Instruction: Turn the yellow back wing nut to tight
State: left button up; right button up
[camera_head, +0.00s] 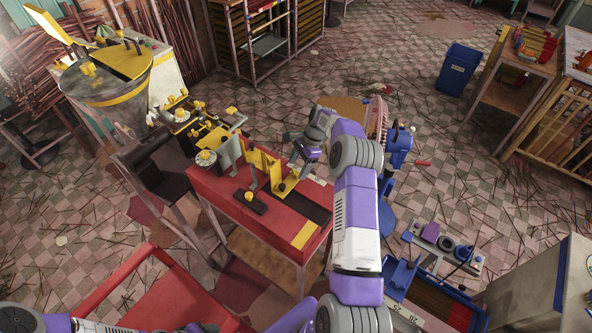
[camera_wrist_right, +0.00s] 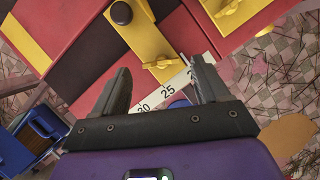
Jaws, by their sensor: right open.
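The red bench (camera_head: 230,205) carries a yellow fixture (camera_head: 262,165). In the right wrist view, a yellow plate at the top right bears a yellow wing nut (camera_wrist_right: 229,6), which seems to be the back one; I cannot make it out clearly in the head view. A nearer yellow plate has another wing nut (camera_wrist_right: 163,62), also seen in the head view (camera_head: 281,187). My right gripper (camera_head: 306,153) is open above the bench's right side; its fingers (camera_wrist_right: 160,85) are apart and empty. At the bottom left, the left arm shows only in part, its gripper cut off.
A numbered scale strip (camera_wrist_right: 170,88) runs along the bench edge. A black knob (camera_wrist_right: 121,12) stands on the nearer plate. A blue machine (camera_head: 398,145) stands right of the bench, and a blue bin (camera_head: 458,68) stands farther back on open floor.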

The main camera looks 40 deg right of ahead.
aim_at(295, 174)
jog(key=shift+x, duration=1.3)
jog(key=shift+w, duration=0.1)
jog(key=c, duration=1.1)
jog(key=shift+o, duration=0.2)
